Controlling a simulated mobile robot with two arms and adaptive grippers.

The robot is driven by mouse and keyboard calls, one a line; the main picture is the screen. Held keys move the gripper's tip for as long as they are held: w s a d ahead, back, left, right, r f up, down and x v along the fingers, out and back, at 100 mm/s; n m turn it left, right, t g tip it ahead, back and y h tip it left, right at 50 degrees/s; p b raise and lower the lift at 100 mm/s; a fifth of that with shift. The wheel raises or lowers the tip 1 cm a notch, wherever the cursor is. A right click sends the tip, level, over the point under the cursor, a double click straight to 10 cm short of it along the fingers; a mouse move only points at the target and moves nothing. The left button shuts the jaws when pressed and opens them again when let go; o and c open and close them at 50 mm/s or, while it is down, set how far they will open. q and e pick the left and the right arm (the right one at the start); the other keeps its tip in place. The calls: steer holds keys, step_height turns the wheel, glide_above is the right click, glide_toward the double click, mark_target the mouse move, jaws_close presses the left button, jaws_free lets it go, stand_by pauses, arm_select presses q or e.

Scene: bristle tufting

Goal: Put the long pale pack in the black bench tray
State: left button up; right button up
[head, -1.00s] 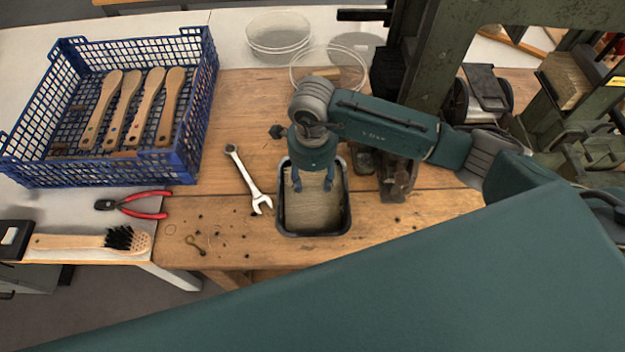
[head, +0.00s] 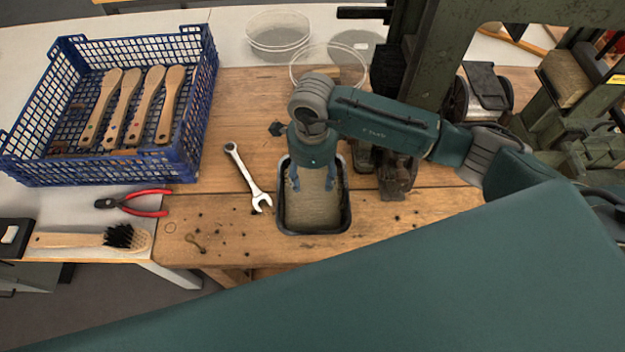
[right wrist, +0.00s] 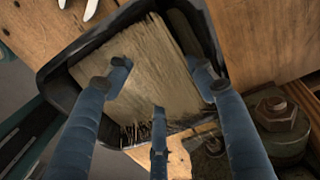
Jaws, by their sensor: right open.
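The long pale pack (head: 312,212) of bristle lies inside the black bench tray (head: 314,232) on the wooden bench. In the right wrist view the pack (right wrist: 155,75) fills much of the tray (right wrist: 60,95), with a dark gap along its right side. My right gripper (head: 312,187) is over the tray, its blue fingers spread apart. In the right wrist view the gripper's fingers (right wrist: 160,75) stand on either side of the pack; I cannot tell whether they touch it. My left gripper is not in view.
A wrench (head: 248,178) lies just left of the tray. Pliers (head: 135,203), a brush (head: 90,240) and a blue crate (head: 100,178) with wooden handles are further left. Clear round dishes (head: 328,66) stand behind. Green machinery (head: 425,60) stands at the right.

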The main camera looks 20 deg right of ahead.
mark_target(312, 180)
step_height(312, 180, up, 11)
steer(key=b, duration=0.2)
steer(key=shift+f, duration=0.2)
